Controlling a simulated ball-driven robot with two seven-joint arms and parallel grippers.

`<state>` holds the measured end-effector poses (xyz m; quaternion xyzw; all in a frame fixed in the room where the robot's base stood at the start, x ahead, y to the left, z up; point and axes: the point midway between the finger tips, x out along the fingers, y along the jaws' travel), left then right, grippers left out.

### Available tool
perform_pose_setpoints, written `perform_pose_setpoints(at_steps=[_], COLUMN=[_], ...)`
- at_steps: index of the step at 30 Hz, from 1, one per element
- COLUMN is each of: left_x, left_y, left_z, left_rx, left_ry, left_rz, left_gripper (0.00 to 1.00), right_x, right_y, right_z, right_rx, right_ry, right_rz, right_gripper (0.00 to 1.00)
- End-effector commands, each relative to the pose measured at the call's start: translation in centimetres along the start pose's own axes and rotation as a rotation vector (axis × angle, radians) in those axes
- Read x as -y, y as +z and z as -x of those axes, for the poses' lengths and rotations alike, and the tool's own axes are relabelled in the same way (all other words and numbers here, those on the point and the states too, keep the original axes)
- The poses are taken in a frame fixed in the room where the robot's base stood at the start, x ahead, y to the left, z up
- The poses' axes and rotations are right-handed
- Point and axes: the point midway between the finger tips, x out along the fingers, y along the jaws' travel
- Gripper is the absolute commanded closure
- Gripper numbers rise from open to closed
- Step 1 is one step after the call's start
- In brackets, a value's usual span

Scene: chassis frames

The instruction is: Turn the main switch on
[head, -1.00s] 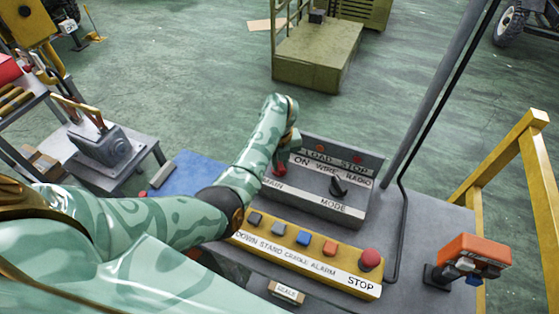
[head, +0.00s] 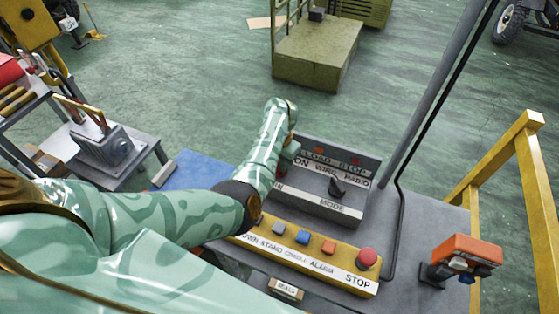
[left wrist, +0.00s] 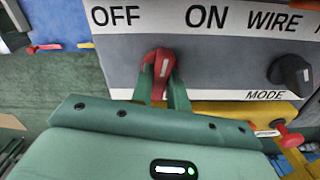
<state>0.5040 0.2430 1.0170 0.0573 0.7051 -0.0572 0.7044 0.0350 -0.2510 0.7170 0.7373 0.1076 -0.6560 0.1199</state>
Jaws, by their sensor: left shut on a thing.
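The main switch (left wrist: 159,66) is a red lever with a white line on the grey panel (left wrist: 235,60). In the left wrist view it stands nearly upright, leaning slightly right, between the OFF label (left wrist: 115,17) and the ON label (left wrist: 208,16). My left gripper (left wrist: 161,82) is shut on the lever, one green finger on each side. In the head view my left gripper (head: 289,153) reaches down to the panel's left part, hiding most of the lever and the OFF label. My right gripper is not in view.
The black mode knob (head: 337,187) sits right of the switch. In front is a yellow button box (head: 300,256) with a red STOP button (head: 367,258). A grey pole (head: 432,95) rises behind right. An orange device (head: 466,249) is at the right edge.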

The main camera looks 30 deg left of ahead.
Motion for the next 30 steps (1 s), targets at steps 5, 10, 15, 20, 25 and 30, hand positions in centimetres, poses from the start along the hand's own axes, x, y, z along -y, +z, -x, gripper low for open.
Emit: perform_pose_setpoints(at_steps=[5, 10, 15, 20, 25, 30], left_x=[0.0, 0.0, 0.0, 0.0, 0.0, 0.0], left_y=[0.1, 0.1, 0.1, 0.1, 0.1, 0.1], left_z=[0.2, 0.2, 0.2, 0.2, 0.2, 0.1], left_rx=[0.002, 0.002, 0.003, 0.004, 0.004, 0.004], left_ry=[-0.001, -0.001, 0.0, 0.001, 0.001, 0.001], left_rz=[-0.164, -0.309, -0.426, -0.506, -0.557, -0.579], left_gripper=[1.0, 1.0, 1.0, 1.0, 1.0, 1.0], right_x=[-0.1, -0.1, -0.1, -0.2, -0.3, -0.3], right_y=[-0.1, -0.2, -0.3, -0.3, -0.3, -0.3], right_z=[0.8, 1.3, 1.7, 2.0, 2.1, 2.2], right_rx=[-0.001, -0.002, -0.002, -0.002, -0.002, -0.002], right_ry=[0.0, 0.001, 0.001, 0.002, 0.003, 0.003], right_rz=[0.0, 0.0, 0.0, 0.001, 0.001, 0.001], right_gripper=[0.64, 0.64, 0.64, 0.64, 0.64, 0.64])
